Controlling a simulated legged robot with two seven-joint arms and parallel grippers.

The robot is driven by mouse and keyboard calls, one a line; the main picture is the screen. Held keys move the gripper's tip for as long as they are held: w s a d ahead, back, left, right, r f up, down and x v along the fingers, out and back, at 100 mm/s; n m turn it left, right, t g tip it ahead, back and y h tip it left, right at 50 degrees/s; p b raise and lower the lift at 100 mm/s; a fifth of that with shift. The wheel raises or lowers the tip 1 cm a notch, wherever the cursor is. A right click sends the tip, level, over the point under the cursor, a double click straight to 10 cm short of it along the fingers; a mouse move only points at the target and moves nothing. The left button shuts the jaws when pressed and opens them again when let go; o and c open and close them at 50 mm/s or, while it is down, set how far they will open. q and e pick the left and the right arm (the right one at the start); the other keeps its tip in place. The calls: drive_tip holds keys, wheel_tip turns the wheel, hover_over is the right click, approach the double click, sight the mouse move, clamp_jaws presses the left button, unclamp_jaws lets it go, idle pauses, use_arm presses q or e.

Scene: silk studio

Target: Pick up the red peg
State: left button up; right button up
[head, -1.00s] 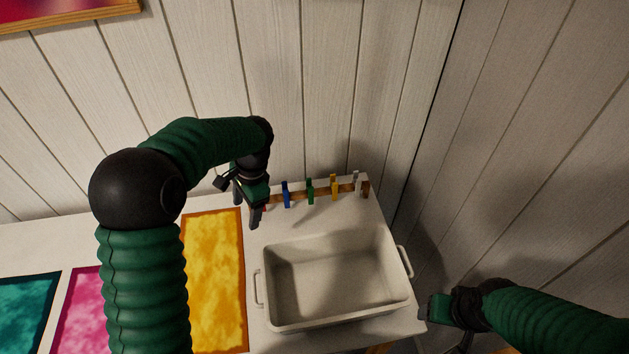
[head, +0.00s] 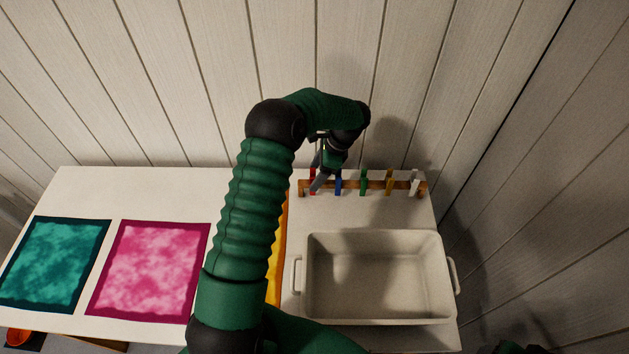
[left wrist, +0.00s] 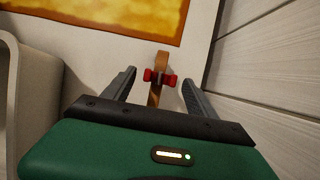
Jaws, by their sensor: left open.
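The red peg (head: 313,182) sits at the left end of a wooden rack (head: 352,185) on the white table, partly hidden in the head view by my left gripper (head: 320,178). In the left wrist view the red peg (left wrist: 151,76) shows between the two fingers of my open left gripper (left wrist: 158,78), with a gap on each side. Whether the fingers reach down to its height I cannot tell. My right gripper is not in view; only a dark piece of my right arm shows at the bottom right of the head view.
Blue (head: 338,185), green (head: 363,181), yellow (head: 389,181) and white (head: 414,182) pegs stand to the right along the rack. A pale tub (head: 303,300) with handles sits in front. Teal (head: 52,264) and pink (head: 150,268) silks lie left. The plank wall rises close behind.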

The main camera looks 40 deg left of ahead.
sight(309, 183)
use_arm(q)
drive_tip(key=x, duration=0.5)
drive_tip(key=shift+s+a, duration=0.1)
drive_tip(key=shift+a, duration=0.1)
drive_tip(key=shift+d+f, duration=0.15)
drive_tip(key=shift+d, duration=0.1)
drive_tip(key=shift+a, duration=0.25)
drive_tip(key=c, duration=1)
drive_tip(key=shift+d, duration=0.1)
drive_tip(key=c, duration=0.4)
